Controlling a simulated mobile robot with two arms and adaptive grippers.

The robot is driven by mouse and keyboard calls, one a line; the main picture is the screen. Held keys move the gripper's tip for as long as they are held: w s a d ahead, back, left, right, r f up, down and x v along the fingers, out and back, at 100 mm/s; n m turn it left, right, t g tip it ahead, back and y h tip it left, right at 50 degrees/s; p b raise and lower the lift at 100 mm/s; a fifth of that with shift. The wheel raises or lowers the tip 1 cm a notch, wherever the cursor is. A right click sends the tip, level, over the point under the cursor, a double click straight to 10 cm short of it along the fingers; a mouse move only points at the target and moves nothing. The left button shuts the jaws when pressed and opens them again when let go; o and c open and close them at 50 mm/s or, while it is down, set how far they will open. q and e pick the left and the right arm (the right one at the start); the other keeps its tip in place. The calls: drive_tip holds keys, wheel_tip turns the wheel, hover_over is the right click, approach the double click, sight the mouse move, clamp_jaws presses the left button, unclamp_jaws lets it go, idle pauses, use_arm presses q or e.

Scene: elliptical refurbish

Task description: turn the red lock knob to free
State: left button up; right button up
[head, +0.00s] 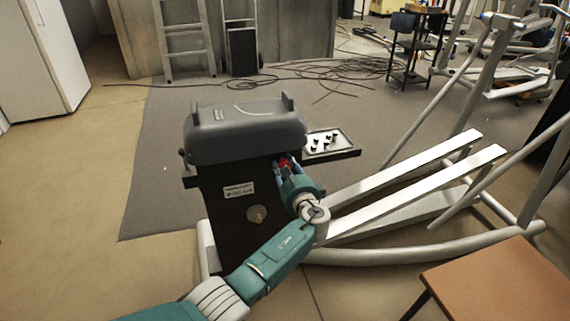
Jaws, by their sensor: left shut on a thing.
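The red lock knob (283,161) shows as a small red patch on the right part of the black panel (225,205), just below the grey housing. My left gripper (285,167) reaches up to it from the lower right, and its fingers are closed around the knob. The fingers hide most of the knob, so its turn angle cannot be read. The grey rounded housing (245,130) sits on top of the panel. My right gripper is not in view.
A tray (345,140) with several small dark parts sits right of the housing. White rails (400,180) extend right. A brown table (500,285) stands at lower right. Cables (340,70) lie on the floor behind.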

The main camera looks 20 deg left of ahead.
use_arm(q)
drive_tip(key=shift+m, duration=1)
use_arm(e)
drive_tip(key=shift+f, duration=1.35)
use_arm(q)
drive_tip(key=shift+f, duration=0.1)
drive_tip(key=o, duration=1.2)
drive_tip(key=shift+d, duration=0.15)
drive_tip(key=v, duration=1.2)
drive_tip(key=shift+w, duration=0.1)
